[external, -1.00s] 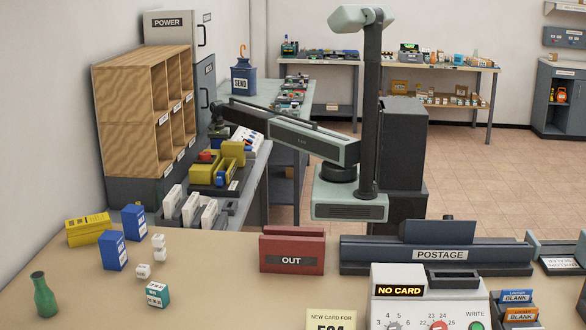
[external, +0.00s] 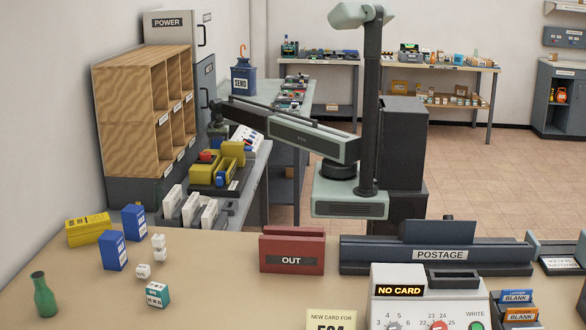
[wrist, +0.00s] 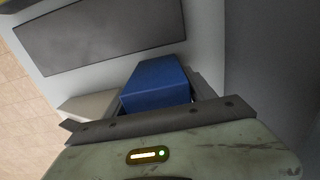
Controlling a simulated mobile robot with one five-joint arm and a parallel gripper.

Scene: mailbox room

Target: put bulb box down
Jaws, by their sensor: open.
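A blue box (wrist: 155,82) lies just ahead of my gripper in the wrist view, on a pale surface. It is probably the bulb box, but no label shows on it. My gripper (wrist: 150,108) is open; the dark jaw parts hide the near end of the box. I cannot tell whether they touch it. In the external view my gripper (external: 217,131) is small and dark, low over the side bench behind the yellow trays, left of a sloped white panel (external: 247,138).
A beige block (wrist: 92,105) is left of the blue box, and a dark grey panel (wrist: 100,35) lies beyond. Yellow trays (external: 208,173) and white upright holders (external: 190,207) stand on the near bench. A wooden pigeonhole rack (external: 125,105) is close on the left.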

